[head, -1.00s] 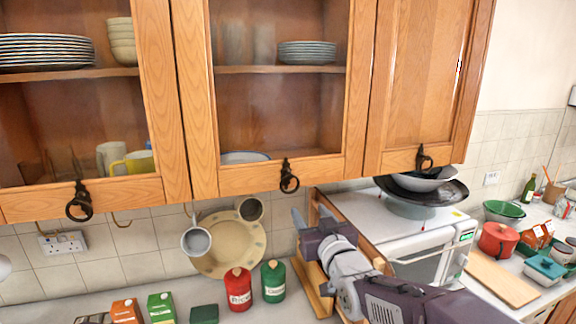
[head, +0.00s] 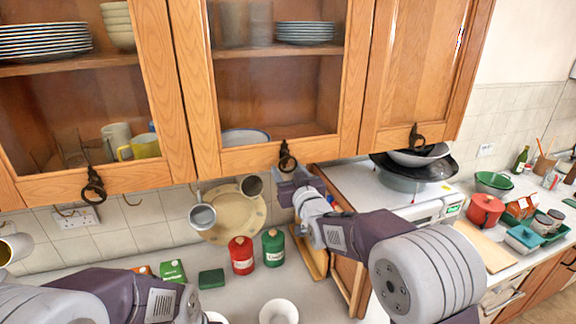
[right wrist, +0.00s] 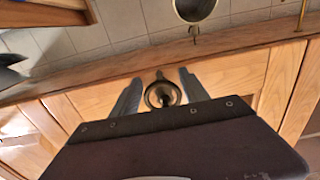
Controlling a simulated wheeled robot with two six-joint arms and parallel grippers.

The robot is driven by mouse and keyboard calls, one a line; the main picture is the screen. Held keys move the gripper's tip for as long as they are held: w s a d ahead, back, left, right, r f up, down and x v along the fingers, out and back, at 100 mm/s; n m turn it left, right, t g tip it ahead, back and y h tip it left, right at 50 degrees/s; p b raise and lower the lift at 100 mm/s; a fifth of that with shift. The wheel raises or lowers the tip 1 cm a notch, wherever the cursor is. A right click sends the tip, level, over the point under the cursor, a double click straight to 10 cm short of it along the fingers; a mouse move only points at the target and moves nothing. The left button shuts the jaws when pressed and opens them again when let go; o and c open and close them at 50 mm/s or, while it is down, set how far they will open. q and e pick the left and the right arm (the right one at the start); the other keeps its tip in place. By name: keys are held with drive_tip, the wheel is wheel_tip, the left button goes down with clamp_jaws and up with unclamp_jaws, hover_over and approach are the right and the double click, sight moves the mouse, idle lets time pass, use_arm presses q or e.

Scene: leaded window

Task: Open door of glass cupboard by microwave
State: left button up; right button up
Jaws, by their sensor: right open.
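The glass cupboard door (head: 270,90) beside the microwave (head: 395,205) is shut, in a wooden frame with a glass pane. Its black ring handle (head: 287,157) hangs at the bottom of the frame. My right gripper (head: 288,176) is just below this handle in the head view. In the right wrist view, the open fingers of my right gripper (right wrist: 160,76) stand on either side of the ring handle (right wrist: 162,94), with gaps on both sides. I cannot tell how deep the ring sits between them. My left arm enters at lower left; its gripper is not in view.
Another glass door with a ring handle (head: 93,186) is at the left, and a solid wooden door (head: 425,70) at the right. Bowls (head: 415,170) sit on the microwave. Red (head: 242,255) and green (head: 273,248) canisters stand below on the counter.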

drive_tip(key=shift+w+f, duration=0.1)
drive_tip(key=shift+w, duration=0.05)
drive_tip(key=c, duration=0.3)
clamp_jaws()
idle(1.0)
